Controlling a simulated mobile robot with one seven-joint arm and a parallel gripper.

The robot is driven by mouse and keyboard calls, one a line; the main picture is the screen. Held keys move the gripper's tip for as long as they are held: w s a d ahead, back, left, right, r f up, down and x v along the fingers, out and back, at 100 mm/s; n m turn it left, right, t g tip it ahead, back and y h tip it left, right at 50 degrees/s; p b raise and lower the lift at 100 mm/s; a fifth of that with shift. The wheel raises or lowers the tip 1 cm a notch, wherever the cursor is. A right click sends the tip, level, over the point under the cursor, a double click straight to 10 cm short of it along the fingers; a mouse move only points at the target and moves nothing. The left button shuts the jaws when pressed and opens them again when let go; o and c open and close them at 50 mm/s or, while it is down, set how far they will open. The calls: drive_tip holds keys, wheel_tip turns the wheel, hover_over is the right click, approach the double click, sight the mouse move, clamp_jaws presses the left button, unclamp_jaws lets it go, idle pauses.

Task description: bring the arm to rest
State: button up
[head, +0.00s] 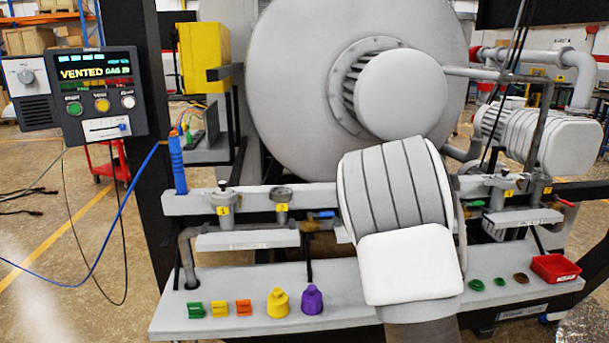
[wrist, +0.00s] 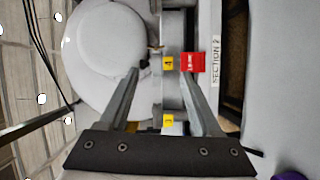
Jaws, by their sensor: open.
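My gripper (wrist: 161,74) shows in the wrist view, with its two fingers apart and nothing clearly held between them. A yellow label marked 4 (wrist: 168,63) lies in line with the gap near the fingertips. A red tag (wrist: 192,62) is close to the right fingertip; I cannot tell whether they touch. In the head view my arm stands folded across the middle, in front of the furnace, and my gripper is hidden there.
The furnace's large round grey door (head: 290,90) is behind my arm. A control panel (head: 98,95) at left reads VENTED.

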drive_tip(key=s+a+r+m+g+y, duration=0.25)
drive_tip(key=s+a+m, duration=0.25)
drive_tip(key=s+a, duration=0.3)
drive_tip(key=s+a+r+m+g+y, duration=0.2)
drive_tip(key=s+a+m+g+y, duration=0.3)
drive_tip(key=s, duration=0.5)
drive_tip(key=s+a+m+g, duration=0.1)
drive_tip(key=s+a, duration=0.2)
drive_tip(key=s, duration=0.6)
drive_tip(key=s+a+m+g, duration=0.1)
drive_tip(key=s+a+g, duration=0.15)
drive_tip(key=s, duration=0.65)
wheel_tip(320, 180, up, 14)
drive_tip(key=s+p, duration=0.1)
drive_tip(key=p, duration=1.3)
drive_tip(key=shift+s+a+t+h+p, duration=0.2)
drive_tip(key=shift+a+t+h+p, duration=0.15)
drive_tip(key=shift+a, duration=0.1)
drive_tip(key=shift+a, duration=0.15)
